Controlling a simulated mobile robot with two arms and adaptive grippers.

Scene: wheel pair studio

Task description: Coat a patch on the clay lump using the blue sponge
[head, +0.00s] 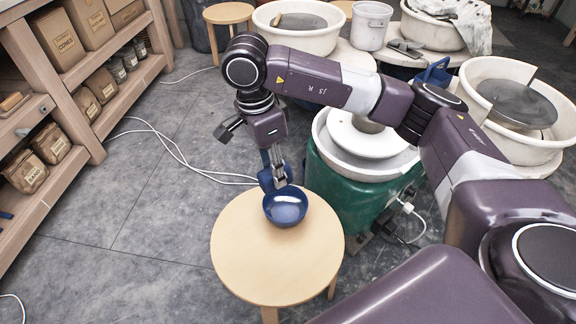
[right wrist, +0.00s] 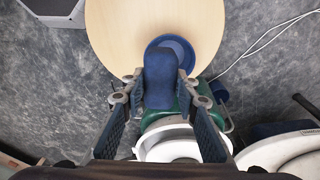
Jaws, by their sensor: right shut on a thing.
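My right gripper (head: 279,180) points down over the wooden stool and is shut on the blue sponge (head: 266,179). In the right wrist view the sponge (right wrist: 160,78) sits between the two fingers (right wrist: 161,84). A dark blue bowl (head: 285,207) stands on the stool, just below the gripper; it also shows behind the sponge in the right wrist view (right wrist: 180,45). I cannot tell whether the sponge touches the bowl. My left gripper is out of view.
The round stool (head: 258,262) is otherwise bare. The green wheel machine (head: 343,198) stands close behind it to the right. Shelves with boxes (head: 60,38) line the left side. White cables (head: 178,152) lie on the floor. More wheel basins (head: 516,105) stand behind.

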